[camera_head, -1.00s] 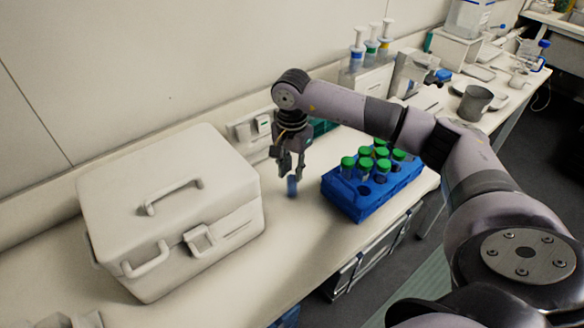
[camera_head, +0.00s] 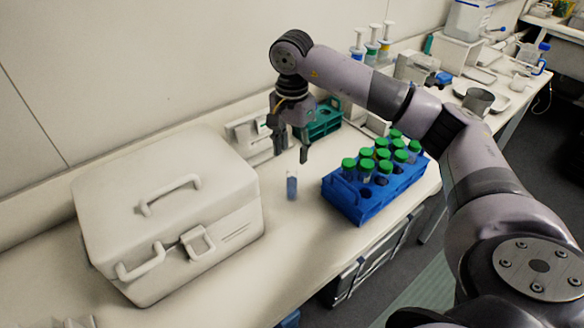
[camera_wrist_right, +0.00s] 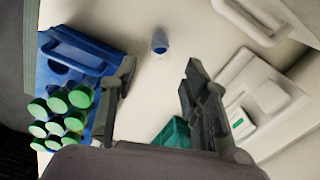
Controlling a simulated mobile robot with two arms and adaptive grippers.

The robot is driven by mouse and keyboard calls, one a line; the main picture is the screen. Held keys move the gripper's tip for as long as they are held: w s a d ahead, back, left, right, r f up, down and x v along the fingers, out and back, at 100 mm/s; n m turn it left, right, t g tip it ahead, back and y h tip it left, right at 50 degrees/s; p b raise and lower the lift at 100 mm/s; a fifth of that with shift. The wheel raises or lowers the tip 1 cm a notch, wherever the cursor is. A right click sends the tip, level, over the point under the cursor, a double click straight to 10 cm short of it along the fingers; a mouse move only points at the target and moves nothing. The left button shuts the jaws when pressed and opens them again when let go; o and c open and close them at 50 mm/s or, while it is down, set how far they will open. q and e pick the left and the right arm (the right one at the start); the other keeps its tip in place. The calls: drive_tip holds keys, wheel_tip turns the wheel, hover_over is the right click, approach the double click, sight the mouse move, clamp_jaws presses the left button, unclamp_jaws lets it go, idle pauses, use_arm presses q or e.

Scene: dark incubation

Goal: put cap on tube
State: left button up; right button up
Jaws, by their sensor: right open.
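A clear tube with blue contents (camera_head: 292,188) stands alone and upright on the bench; its top looks open. It also shows in the right wrist view (camera_wrist_right: 160,43), beyond the fingertips. My right gripper (camera_head: 291,150) is open and empty, above the tube and apart from it; its fingers are spread in the right wrist view (camera_wrist_right: 157,75). Green caps (camera_head: 382,153) sit on several tubes in the blue rack (camera_head: 346,198), right of the lone tube. I see no loose cap. My left gripper is out of view.
A large white case (camera_head: 165,215) stands left of the tube. A teal rack (camera_head: 323,120) and a white device (camera_head: 250,130) are behind, near the wall. Bare bench lies around the tube, and its front edge is close to the blue rack.

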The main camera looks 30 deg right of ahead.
wheel_tip(320, 180, up, 5)
drive_tip(key=shift+r+b, duration=0.1)
drive_tip(key=shift+b, duration=0.35)
